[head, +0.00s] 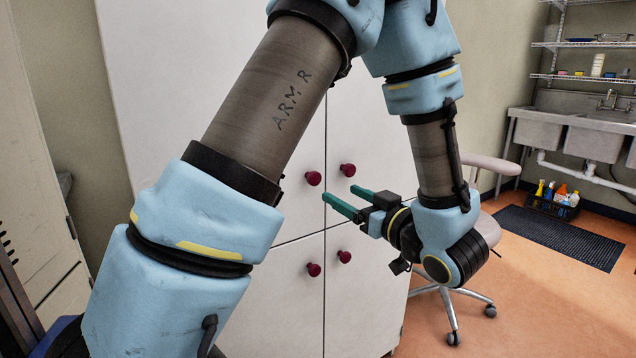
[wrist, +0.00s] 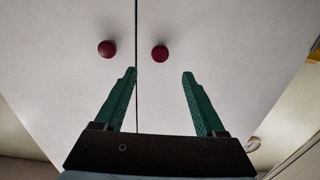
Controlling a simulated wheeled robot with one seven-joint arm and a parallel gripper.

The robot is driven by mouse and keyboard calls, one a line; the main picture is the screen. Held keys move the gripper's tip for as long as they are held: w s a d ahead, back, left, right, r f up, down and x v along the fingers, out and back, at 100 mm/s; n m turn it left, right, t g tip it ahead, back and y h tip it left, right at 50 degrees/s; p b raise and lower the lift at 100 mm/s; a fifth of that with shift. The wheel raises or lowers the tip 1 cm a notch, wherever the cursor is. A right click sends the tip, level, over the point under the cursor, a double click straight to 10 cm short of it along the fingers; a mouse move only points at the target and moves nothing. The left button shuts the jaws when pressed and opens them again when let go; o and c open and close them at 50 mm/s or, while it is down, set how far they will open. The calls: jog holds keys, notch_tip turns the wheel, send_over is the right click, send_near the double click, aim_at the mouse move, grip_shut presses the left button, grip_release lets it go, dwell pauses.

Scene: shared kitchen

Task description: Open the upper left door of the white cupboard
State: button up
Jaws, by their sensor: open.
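The white cupboard (head: 370,120) stands ahead with all its visible doors shut. Its upper left door (head: 150,90) is partly hidden behind my arm. That door's dark red round knob (head: 313,178) sits at its lower right corner, beside the vertical seam. My gripper (head: 338,194) is open and empty, its green fingers pointing at the cupboard just below the upper knobs in the head view. The wrist view shows my gripper (wrist: 160,74) with its fingers spread, and two red knobs beyond the fingertips, either side of a seam. Neither knob is between the fingers.
The upper right door has its own knob (head: 348,170) close by. Two lower knobs, left (head: 314,269) and right (head: 344,256), sit below the horizontal seam. A wheeled chair (head: 452,300) stands right of the cupboard, behind my arm. A dark floor mat (head: 560,237) lies near the sink (head: 592,143).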

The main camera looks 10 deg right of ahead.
aim_at(316, 179)
jog(key=p+x, duration=0.1)
jog(key=x, duration=0.8)
jog(key=shift+w+a, duration=0.1)
grip_shut()
dwell(0.4)
dwell(0.8)
